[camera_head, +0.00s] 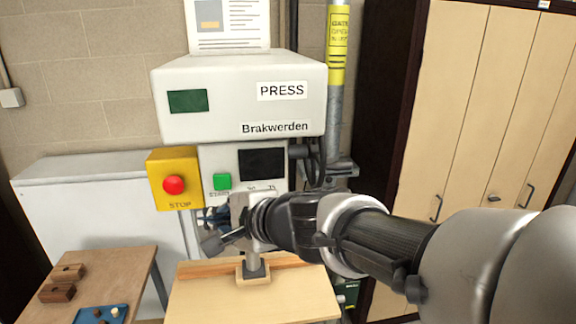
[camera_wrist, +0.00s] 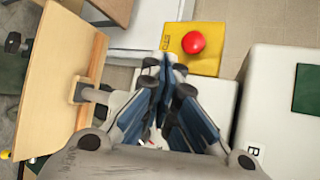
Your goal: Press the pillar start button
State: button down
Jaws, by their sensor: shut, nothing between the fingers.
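The green start button (camera_head: 222,181) is on the front of the grey press column, above a small START label. My gripper (camera_head: 212,220) is just below and slightly left of the button in the head view, with its fingers pointing left. Whether it touches the panel cannot be told. In the wrist view my gripper (camera_wrist: 172,72) has its blue-padded fingers together and empty. The green button does not show there; the fingers cover part of the panel.
A red stop button (camera_head: 173,185) on a yellow box (camera_head: 160,165) is left of the green button; its red cap also shows in the wrist view (camera_wrist: 193,43). Below are a wooden press table (camera_head: 220,300) and a side table (camera_head: 125,262) with small blocks. Cabinets (camera_head: 480,110) stand right.

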aim_at(219, 187)
jog(key=shift+w+a+p, duration=0.35)
jog(key=shift+w+p, duration=0.05)
jog(key=shift+w, duration=1.05)
jog(key=shift+w+a+p, duration=0.3)
jog(key=shift+w+p, duration=0.15)
jog(key=shift+w, duration=1)
jog(key=shift+w+a+p, duration=0.35)
jog(key=shift+w+p, duration=0.05)
jog(key=shift+w, duration=1.05)
jog(key=shift+w, duration=0.1)
jog(key=shift+w+a, duration=0.1)
jog(key=shift+w, duration=0.25)
jog(key=shift+w+a, duration=0.1)
jog(key=shift+w, duration=0.35)
jog(key=shift+s, duration=0.15)
jog(key=shift+s+f+b, duration=0.1)
jog(key=shift+s+b, duration=0.5)
jog(key=shift+s+d, duration=0.15)
jog(key=shift+d, duration=0.05)
